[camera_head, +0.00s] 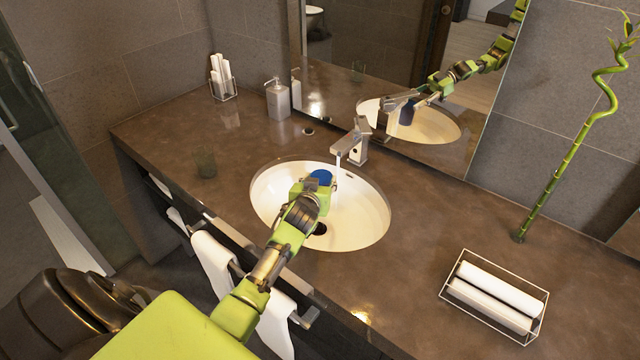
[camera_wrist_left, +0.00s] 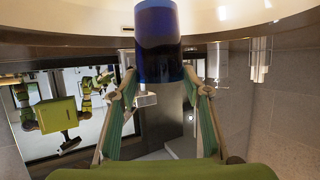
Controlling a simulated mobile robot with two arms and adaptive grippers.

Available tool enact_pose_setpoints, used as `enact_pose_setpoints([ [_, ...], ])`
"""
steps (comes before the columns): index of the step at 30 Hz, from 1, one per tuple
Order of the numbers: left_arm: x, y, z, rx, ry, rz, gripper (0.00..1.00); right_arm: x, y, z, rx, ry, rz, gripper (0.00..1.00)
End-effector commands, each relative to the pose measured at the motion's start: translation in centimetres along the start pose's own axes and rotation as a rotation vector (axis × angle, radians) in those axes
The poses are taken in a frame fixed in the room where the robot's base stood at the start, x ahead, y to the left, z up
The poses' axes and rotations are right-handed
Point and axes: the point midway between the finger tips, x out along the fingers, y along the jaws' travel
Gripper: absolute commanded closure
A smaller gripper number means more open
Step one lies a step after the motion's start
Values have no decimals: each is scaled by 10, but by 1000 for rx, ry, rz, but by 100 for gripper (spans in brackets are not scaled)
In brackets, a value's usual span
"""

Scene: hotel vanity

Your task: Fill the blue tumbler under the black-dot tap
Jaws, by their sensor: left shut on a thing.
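The blue tumbler (camera_head: 321,176) is over the white basin (camera_head: 371,208), below and slightly left of the tap's spout. My left gripper (camera_head: 314,188) is shut on it. In the left wrist view the tumbler (camera_wrist_left: 157,42) sits between the two fingers (camera_wrist_left: 160,78); its inside is hidden. The chrome tap (camera_head: 352,146) stands behind the basin, with a small dark spot on its body. A thin pale streak, like running water, hangs under the spout just right of the tumbler. I cannot tell whether any enters it. My right gripper is not in view.
A dark clear glass (camera_head: 205,163) stands left of the basin. A soap dispenser (camera_head: 278,99) and a holder of white rolls (camera_head: 222,78) stand at the back left. A wire basket of rolled towels (camera_head: 494,294) and a bamboo stalk (camera_head: 560,165) are at right. A mirror (camera_head: 400,60) backs the counter.

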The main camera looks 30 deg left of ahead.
Motion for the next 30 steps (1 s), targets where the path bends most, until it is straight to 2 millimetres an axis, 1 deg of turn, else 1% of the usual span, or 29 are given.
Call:
enact_pose_setpoints([
  [11,1,0,-1,0,2,0,94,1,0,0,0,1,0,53],
  [30,42,24,-16,-1,3,1,94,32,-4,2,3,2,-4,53],
])
